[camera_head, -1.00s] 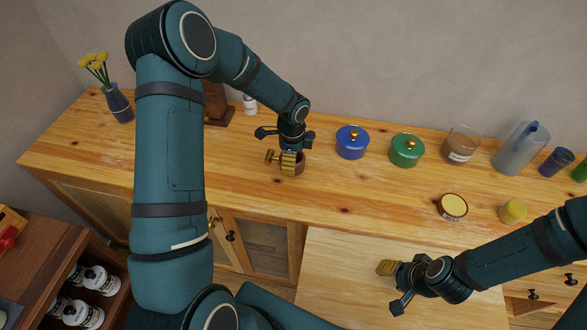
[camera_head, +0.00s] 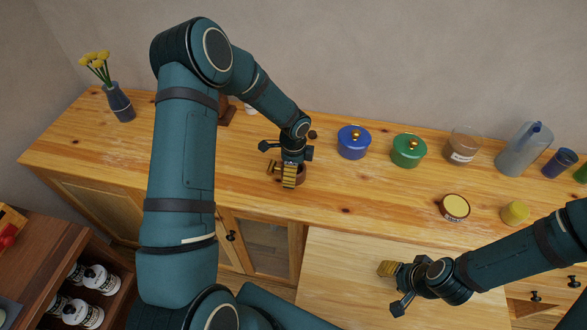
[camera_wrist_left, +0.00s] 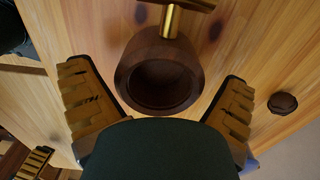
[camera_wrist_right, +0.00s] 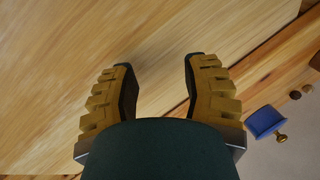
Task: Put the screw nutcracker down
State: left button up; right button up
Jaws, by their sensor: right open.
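The screw nutcracker, a dark wooden cup with a brass screw handle, shows in the left wrist view (camera_wrist_left: 160,75) between my left fingers. In the head view its wooden side (camera_head: 301,174) peeks out behind my left gripper (camera_head: 287,176), at the wooden counter (camera_head: 225,175). My left gripper's brass fingers (camera_wrist_left: 163,100) stand spread on both sides of the cup, with a gap on each side. My right gripper (camera_head: 386,268) is open and empty over the pale lower board; its spread fingers show in the right wrist view (camera_wrist_right: 160,85).
A small dark round thing (camera_head: 312,134) lies behind the left gripper. The counter's left part is fairly clear.

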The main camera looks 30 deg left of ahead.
pick_arm(q)
jog(key=shift+r, duration=0.1)
notch_tip(320, 180, up, 12)
jog(key=p, duration=0.1)
jog(key=s+d+f+n+h, duration=0.1)
jog(key=s+d+f+n, duration=0.2)
jog(key=d, duration=0.1)
jog(key=s+d+f+n+h, duration=0.1)
jog(key=s+d+f+n, duration=0.2)
jog(key=d+f, duration=0.1)
jog(key=s+d+f+n+h, duration=0.2)
jog(key=s+d+f+n, duration=0.1)
jog(key=d, duration=0.2)
jog(key=shift+s+d+f+t, duration=0.25)
jog(key=shift+s+t, duration=0.1)
jog(key=shift+t, duration=0.05)
jog(key=s+f+n, duration=0.1)
jog(key=s+n, duration=0.1)
jog(key=s+d+f+n, duration=0.1)
jog(key=s+n, duration=0.1)
jog(key=s, duration=0.1)
jog(key=s+d+f+n+t, duration=0.1)
jog(key=s+n, duration=0.1)
jog(key=n, duration=0.1)
jog(key=shift+s+d+f, duration=0.1)
jog(key=shift+s, duration=0.05)
jog(key=shift+s+f+n, duration=0.1)
jog(key=shift+s+n, duration=0.2)
jog(key=shift+n, duration=0.2)
